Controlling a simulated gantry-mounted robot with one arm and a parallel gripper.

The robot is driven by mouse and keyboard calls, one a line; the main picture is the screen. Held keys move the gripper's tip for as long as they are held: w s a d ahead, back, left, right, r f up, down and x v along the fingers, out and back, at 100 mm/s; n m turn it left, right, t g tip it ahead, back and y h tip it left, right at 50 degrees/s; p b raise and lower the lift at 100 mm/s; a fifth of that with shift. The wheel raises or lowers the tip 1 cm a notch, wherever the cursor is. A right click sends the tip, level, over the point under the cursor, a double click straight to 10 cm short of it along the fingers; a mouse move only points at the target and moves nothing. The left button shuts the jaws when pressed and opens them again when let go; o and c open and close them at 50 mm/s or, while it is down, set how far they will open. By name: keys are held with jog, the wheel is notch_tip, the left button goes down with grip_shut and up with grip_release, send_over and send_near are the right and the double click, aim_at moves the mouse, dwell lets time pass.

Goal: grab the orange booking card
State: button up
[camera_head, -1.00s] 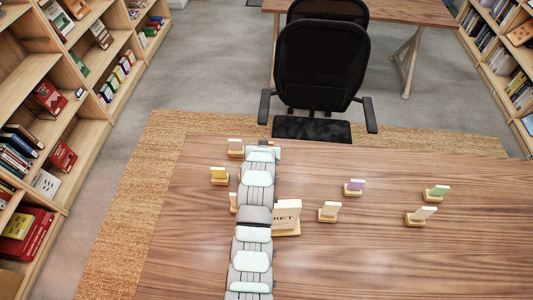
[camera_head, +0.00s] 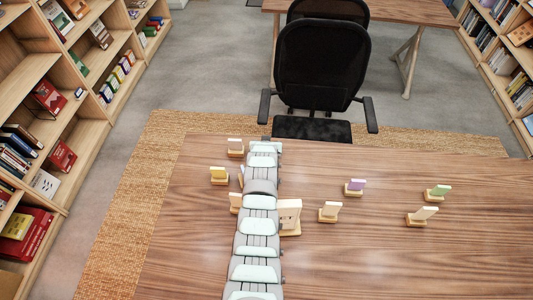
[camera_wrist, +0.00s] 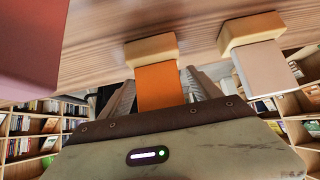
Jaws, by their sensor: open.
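The orange booking card (camera_wrist: 161,88) stands in a small wooden holder (camera_wrist: 152,49) in the wrist view, which shows the tabletop upside down along the top. My gripper (camera_wrist: 163,93) is open, with one dark finger on each side of the card. The card appears between the fingers; I cannot tell whether either touches it. In the head view my arm covers the tabletop around it, and I cannot make out the orange card or my fingertips there.
A pale card in a holder (camera_wrist: 262,66) stands close to the right in the wrist view. A reddish block (camera_wrist: 30,45) fills its upper left. On the table (camera_head: 370,265) stand a cream sign (camera_head: 290,213), a yellow card (camera_head: 218,173), a purple card (camera_head: 357,185) and a green card (camera_head: 438,190).

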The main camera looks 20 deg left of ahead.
jog(key=shift+f, duration=0.2)
jog(key=shift+c, duration=0.5)
jog(key=c, duration=1.4)
jog(key=shift+r, duration=0.1)
jog(key=shift+c, duration=0.2)
